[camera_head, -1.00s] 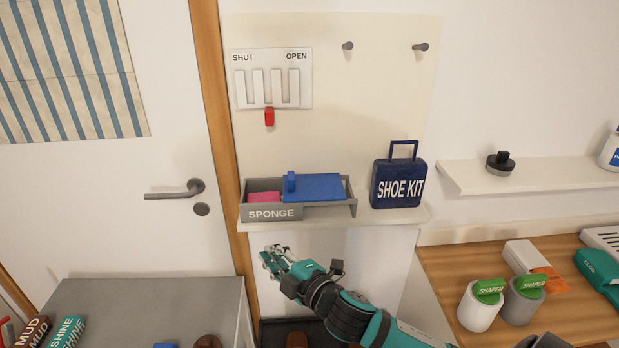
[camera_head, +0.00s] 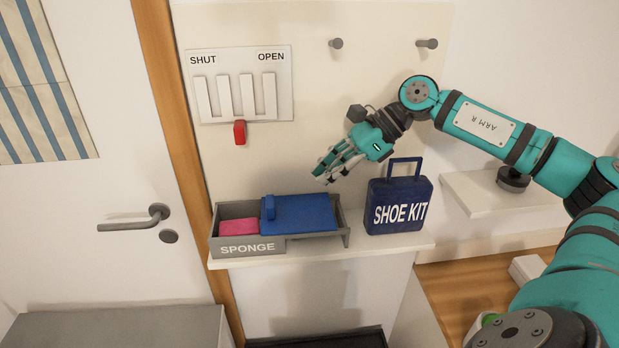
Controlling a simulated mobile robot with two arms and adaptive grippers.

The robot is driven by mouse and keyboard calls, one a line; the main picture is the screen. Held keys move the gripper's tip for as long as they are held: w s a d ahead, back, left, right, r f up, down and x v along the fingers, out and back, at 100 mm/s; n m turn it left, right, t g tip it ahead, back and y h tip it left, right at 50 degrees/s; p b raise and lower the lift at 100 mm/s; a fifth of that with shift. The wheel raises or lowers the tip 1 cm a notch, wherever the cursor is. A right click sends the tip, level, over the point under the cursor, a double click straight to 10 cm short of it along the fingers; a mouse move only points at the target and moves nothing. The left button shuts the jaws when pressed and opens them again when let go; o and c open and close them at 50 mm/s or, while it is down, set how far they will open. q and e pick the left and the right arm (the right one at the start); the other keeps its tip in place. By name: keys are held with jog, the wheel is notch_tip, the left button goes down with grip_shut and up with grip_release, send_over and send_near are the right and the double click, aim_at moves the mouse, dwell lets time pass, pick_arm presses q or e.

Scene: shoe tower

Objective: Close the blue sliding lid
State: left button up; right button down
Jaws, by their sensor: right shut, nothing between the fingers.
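The blue sliding lid (camera_head: 304,214) lies on a grey box labelled SPONGE (camera_head: 248,247) on the wall shelf. The lid covers the right part of the box and its rails. A small upright blue handle (camera_head: 269,207) stands at the lid's left end. The left part of the box is uncovered and a pink sponge (camera_head: 238,226) shows inside. My right gripper (camera_head: 324,177) is shut and empty, above and a little behind or right of the lid, apart from it, fingers pointing down-left. My left gripper is not in view.
A dark blue SHOE KIT case (camera_head: 398,205) stands right of the box, close under my right arm. A SHUT/OPEN slot panel (camera_head: 243,85) with a red tab (camera_head: 239,132) and two pegs (camera_head: 427,43) are on the wall above. A door is at left.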

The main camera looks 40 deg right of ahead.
aim_at(292, 215)
jog(key=p+x, duration=0.1)
jog(key=x, duration=0.1)
jog(key=p+x, duration=0.1)
jog(key=x, duration=0.1)
jog(key=shift+a, duration=0.55)
jog(key=x, duration=0.1)
jog(key=p+x, duration=0.1)
jog(key=shift+w+f, duration=0.3)
jog(key=shift+f, duration=0.05)
jog(key=shift+x, duration=0.9)
jog(key=shift+f, duration=0.1)
jog(key=w+a, duration=0.1)
jog(key=a, duration=0.2)
jog(key=w+a, duration=0.2)
jog(key=a, duration=0.1)
jog(key=w+a, duration=0.2)
jog(key=a, duration=0.1)
jog(key=shift+w, duration=0.25)
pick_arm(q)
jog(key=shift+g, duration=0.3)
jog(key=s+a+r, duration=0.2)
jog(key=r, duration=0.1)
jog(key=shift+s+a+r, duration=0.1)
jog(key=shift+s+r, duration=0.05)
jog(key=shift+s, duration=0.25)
pick_arm(e)
jog(key=shift+s+d, duration=0.1)
jog(key=shift+d, duration=0.1)
